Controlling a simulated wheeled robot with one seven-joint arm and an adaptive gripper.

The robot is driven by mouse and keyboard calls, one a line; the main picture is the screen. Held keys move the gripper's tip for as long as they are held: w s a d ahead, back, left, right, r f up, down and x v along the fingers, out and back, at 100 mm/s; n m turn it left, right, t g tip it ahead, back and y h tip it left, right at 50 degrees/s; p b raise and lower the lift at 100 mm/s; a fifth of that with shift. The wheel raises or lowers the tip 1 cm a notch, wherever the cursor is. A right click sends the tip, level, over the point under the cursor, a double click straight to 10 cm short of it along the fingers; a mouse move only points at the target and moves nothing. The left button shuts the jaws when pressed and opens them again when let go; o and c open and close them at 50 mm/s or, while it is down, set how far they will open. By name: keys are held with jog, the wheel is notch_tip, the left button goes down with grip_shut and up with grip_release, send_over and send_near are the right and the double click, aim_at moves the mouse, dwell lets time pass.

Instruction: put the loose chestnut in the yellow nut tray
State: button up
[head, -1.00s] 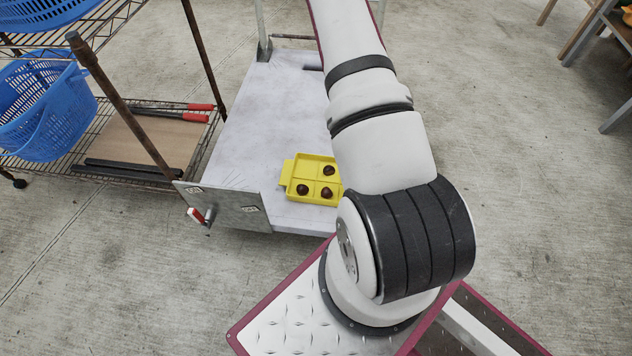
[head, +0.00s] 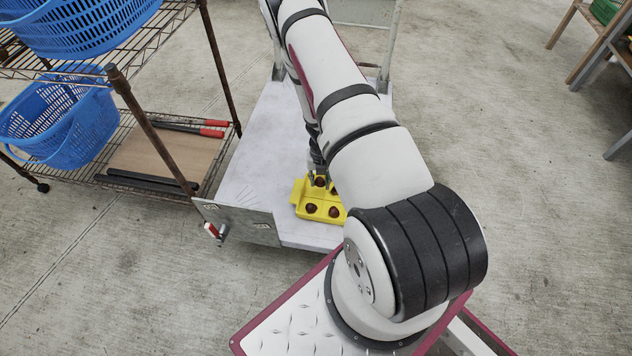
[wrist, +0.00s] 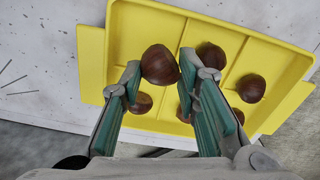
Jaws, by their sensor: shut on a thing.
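The yellow nut tray (head: 303,205) lies on the pale platform of a cart, partly hidden behind my arm in the head view. In the wrist view the tray (wrist: 150,18) has thin dividers, and several dark brown chestnuts (wrist: 251,88) sit in its compartments. My gripper (wrist: 160,70) is shut on one brown chestnut (wrist: 160,64), pinched between its fingertips. The gripper (head: 322,176) points down over the far left part of the tray, where the compartment under the held chestnut looks empty. I cannot tell whether this chestnut touches the tray floor.
The cart platform (head: 255,165) is mostly bare left of the tray, with a metal end plate (head: 238,222) at its near edge. A wire rack with blue baskets (head: 60,125) and red-handled tools (head: 213,128) stands at left. A wooden-legged stand (head: 590,45) is far right.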

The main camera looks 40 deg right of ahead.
aim_at(316, 180)
jog(key=shift+w+a+f, duration=0.1)
jog(key=shift+w+a, duration=0.15)
jog(key=shift+w, duration=0.35)
jog(key=shift+w+f, duration=0.15)
jog(key=shift+f, duration=0.15)
jog(key=shift+f+b, duration=1.05)
jog(key=shift+f, duration=0.4)
jog(key=shift+f, duration=0.15)
jog(key=o, duration=0.6)
jog(key=shift+o, duration=0.2)
